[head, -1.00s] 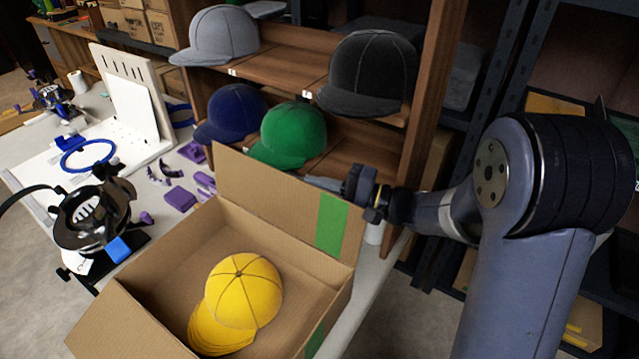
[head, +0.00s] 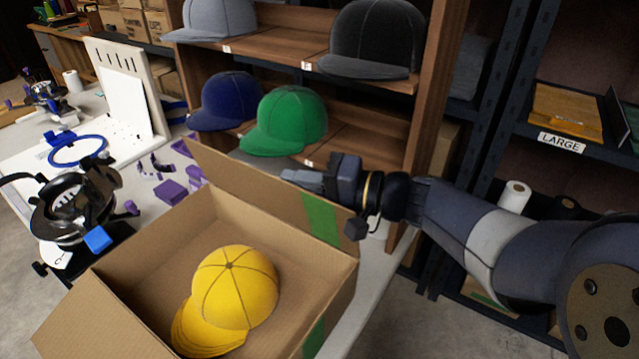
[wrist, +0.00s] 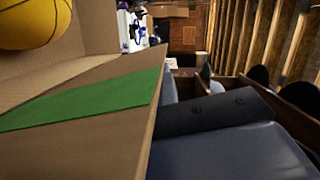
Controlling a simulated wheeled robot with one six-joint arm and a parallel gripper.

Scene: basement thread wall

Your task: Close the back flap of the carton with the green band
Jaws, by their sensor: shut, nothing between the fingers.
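The open carton (head: 150,325) stands on the table with a yellow cap (head: 235,285) inside. Its back flap (head: 255,185) stands up from the far wall, with a green band (head: 321,218) near its right end. The green band also crosses the flap in the wrist view (wrist: 85,100). My gripper (head: 288,176) is shut and empty, at the flap's upper edge on the far side, near the band. I cannot tell whether it touches the flap. A left flap of the carton leans outward.
A wooden shelf behind holds a green cap (head: 287,120), a blue cap (head: 230,100), a black cap (head: 375,38) and a grey cap (head: 212,18). A cap press (head: 75,205) and purple parts (head: 170,192) lie left of the carton. Metal racking stands at right.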

